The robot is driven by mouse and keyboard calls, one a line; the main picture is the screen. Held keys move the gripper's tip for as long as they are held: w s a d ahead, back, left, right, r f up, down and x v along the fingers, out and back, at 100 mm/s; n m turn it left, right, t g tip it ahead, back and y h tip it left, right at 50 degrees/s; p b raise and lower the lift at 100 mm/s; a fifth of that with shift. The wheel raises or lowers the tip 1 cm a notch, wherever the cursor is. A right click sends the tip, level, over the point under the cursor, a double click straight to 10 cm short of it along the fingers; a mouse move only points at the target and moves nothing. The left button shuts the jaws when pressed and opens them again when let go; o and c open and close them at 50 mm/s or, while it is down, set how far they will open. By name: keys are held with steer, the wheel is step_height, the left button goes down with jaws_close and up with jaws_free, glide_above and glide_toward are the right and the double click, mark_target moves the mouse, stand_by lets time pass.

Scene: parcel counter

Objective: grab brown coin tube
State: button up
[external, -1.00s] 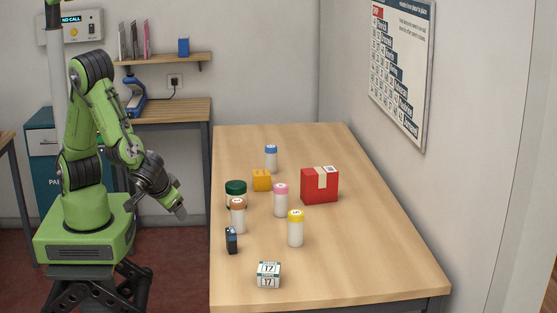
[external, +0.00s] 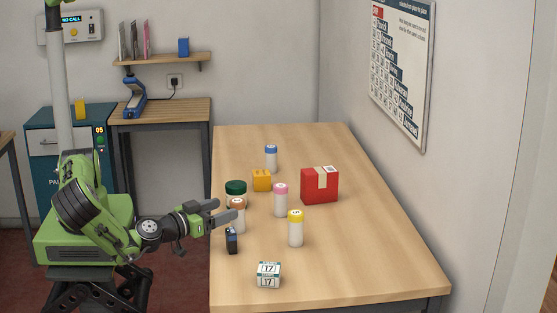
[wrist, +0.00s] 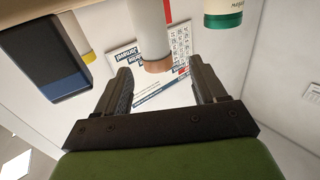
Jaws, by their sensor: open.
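The brown coin tube is white with a brown cap and stands upright near the table's left edge in the external view (external: 237,222). In the wrist view, which looks upside down, the tube (wrist: 152,28) hangs from the top with its brown cap toward the space between the fingertips. My gripper (external: 228,209) is open and empty at the table's left edge, level with the upper part of the tube. In the wrist view my gripper (wrist: 160,70) has one finger on each side of the cap's line. I cannot tell whether a finger touches it.
Pink-capped (external: 281,203) and yellow-capped (external: 296,231) tubes stand to the right. A red parcel (external: 312,187) is farther right. The table's right side is clear.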

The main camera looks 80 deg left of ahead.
mark_target(237, 206)
steer(key=x, duration=0.5)
steer(key=shift+w+f, duration=0.15)
steer(key=shift+w, duration=0.3)
steer(key=shift+s, duration=0.1)
